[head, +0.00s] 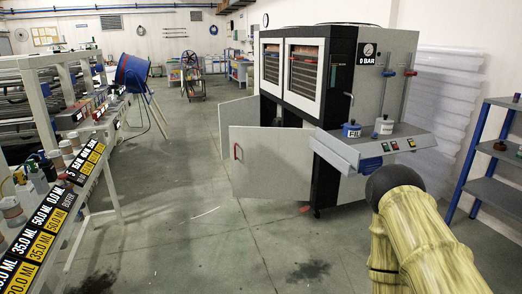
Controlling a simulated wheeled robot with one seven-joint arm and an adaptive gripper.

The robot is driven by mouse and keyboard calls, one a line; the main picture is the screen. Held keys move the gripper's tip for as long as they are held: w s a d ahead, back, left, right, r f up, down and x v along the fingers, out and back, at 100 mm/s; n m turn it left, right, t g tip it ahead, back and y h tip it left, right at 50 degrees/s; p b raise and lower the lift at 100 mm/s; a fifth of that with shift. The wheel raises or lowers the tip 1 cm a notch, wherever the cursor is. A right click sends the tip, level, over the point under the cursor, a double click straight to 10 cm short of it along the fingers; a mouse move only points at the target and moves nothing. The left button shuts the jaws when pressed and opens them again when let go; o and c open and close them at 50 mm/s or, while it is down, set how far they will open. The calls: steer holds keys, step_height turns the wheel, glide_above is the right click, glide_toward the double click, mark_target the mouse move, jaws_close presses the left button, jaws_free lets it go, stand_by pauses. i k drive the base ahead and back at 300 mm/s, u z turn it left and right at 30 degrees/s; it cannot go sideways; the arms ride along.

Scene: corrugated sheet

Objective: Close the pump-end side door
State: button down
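A large grey and black machine cabinet (345,75) stands right of centre. Two pale grey lower doors on its left side stand swung open. The nearer door (272,165) has a red handle at its left edge and sticks out to the left into the aisle. The farther door (237,120) is partly hidden behind it. No label shows which one is the pump-end door. Part of my arm, yellow and ribbed with a dark rounded end, fills the lower right. My gripper and its fingers do not show.
A control shelf (375,145) with jars and buttons juts from the cabinet's near end, below a "0 BAR" gauge (369,51). A blue-framed rack (490,150) stands at right. A labelled bench (50,225) lines the left. The floor (190,215) between is clear.

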mark_target(266, 162)
steer(key=u, duration=0.35)
steer(key=i, duration=1.65)
steer(key=u, duration=0.3)
steer(key=i, duration=1.7)
